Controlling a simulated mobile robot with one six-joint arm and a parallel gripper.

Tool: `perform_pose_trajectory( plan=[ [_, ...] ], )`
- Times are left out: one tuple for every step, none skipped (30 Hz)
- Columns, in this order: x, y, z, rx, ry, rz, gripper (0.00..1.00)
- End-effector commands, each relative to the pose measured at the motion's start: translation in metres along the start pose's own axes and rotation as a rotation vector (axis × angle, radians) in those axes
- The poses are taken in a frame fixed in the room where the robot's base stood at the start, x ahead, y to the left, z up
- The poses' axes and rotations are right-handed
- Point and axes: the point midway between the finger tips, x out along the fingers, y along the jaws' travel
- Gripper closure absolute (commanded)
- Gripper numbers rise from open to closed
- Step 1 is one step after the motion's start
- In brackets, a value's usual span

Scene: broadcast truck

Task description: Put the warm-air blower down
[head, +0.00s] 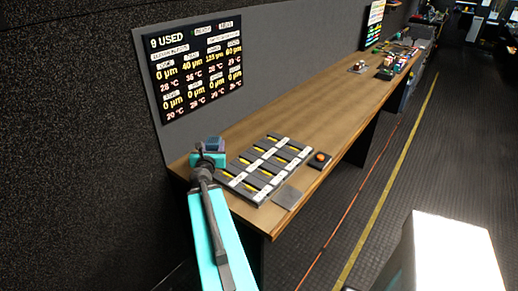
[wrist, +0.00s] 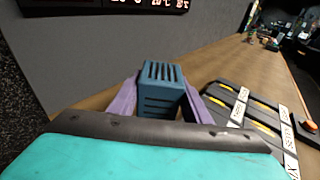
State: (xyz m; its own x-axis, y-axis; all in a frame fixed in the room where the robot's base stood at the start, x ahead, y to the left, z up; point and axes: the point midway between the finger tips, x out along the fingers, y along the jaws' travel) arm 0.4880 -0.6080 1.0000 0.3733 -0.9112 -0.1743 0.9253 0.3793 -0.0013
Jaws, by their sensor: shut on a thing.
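The warm-air blower is a blue-teal box with dark slots. In the wrist view the blower (wrist: 162,88) sits between the two purple fingers of my gripper (wrist: 160,100), which is shut on it. In the head view the blower (head: 213,144) shows at the end of my teal arm, over the near left end of the wooden bench (head: 310,105). My gripper (head: 210,155) is left of the black slotted tray. I cannot tell whether the blower's underside touches the bench; it is hidden.
A black tray (head: 245,174) with several labelled slots and yellow pieces lies right of my gripper. An orange button on a dark box (head: 320,159) and a grey plate (head: 287,196) are beside it. A display panel (head: 200,70) stands behind. The bench middle is clear; small items (head: 392,65) sit farther along.

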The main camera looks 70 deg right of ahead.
Motion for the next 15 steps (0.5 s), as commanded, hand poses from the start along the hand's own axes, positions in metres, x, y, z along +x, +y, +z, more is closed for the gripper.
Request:
perform_pose_trajectory(
  plan=[
    [0.001,-0.022,0.003,0.011,-0.002,-0.060,0.96],
    [0.002,-0.035,0.004,0.017,-0.003,-0.096,0.96],
    [0.002,-0.052,0.005,0.025,-0.005,-0.144,0.96],
    [0.001,-0.064,0.006,0.031,-0.006,-0.180,0.96],
    [0.000,-0.077,0.007,0.037,-0.007,-0.216,0.96],
    [-0.001,-0.094,0.008,0.046,-0.008,-0.265,0.96],
    [-0.003,-0.106,0.008,0.053,-0.010,-0.301,0.96],
    [-0.005,-0.118,0.009,0.059,-0.011,-0.336,0.96],
    [-0.008,-0.134,0.009,0.067,-0.013,-0.383,0.96],
    [-0.010,-0.144,0.010,0.072,-0.014,-0.415,0.96],
    [-0.013,-0.154,0.010,0.077,-0.016,-0.446,0.96],
    [-0.016,-0.167,0.011,0.082,-0.017,-0.484,0.96],
    [-0.019,-0.175,0.011,0.086,-0.019,-0.511,0.96],
    [-0.021,-0.183,0.011,0.090,-0.020,-0.534,0.96],
    [-0.024,-0.191,0.011,0.094,-0.021,-0.561,0.96]
  ],
)
